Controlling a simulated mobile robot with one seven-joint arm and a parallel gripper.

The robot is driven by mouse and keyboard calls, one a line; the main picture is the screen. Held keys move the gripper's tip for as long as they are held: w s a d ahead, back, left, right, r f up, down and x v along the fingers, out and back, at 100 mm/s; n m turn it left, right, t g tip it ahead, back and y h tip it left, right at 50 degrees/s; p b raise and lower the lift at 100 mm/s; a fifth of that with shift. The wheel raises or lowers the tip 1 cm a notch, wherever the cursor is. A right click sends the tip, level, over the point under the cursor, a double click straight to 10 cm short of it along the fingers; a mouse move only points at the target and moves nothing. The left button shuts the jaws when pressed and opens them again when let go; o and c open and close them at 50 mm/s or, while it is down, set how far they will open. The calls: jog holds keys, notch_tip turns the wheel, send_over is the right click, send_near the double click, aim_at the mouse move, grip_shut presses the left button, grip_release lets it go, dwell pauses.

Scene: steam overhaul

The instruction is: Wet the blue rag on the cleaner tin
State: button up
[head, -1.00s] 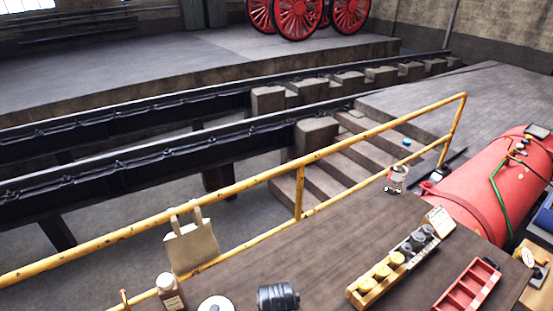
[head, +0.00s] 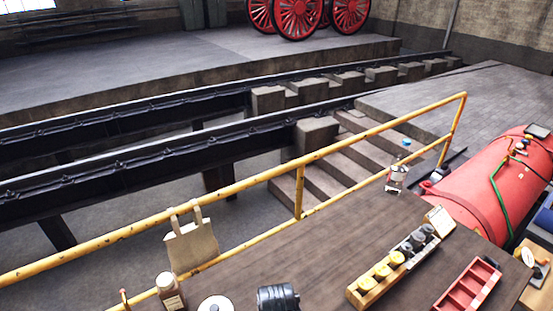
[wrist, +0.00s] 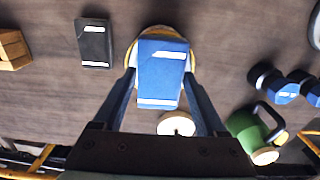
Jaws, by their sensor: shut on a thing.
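In the wrist view my gripper (wrist: 160,84) is shut on the blue rag (wrist: 163,72), a flat blue piece with a white stripe near each end. The rag lies over a round tin with a yellow rim (wrist: 165,31), which seems to be the cleaner tin. The rag hides most of the tin's top, and I cannot tell whether the two touch. My gripper and the rag do not show in the head view, and I cannot pick out the tin there.
In the wrist view, a black striped cloth (wrist: 94,44) and a wooden box (wrist: 12,49) lie left. A green can (wrist: 250,128) and blue-ended dark objects (wrist: 285,92) stand right. A pale disc (wrist: 177,124) shows between the fingers. A yellow railing (head: 240,185) edges the head-view bench (head: 330,235).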

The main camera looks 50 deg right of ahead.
jog(key=shift+r+p, duration=3.4)
jog(key=shift+r, duration=0.05)
jog(key=shift+f, duration=0.1)
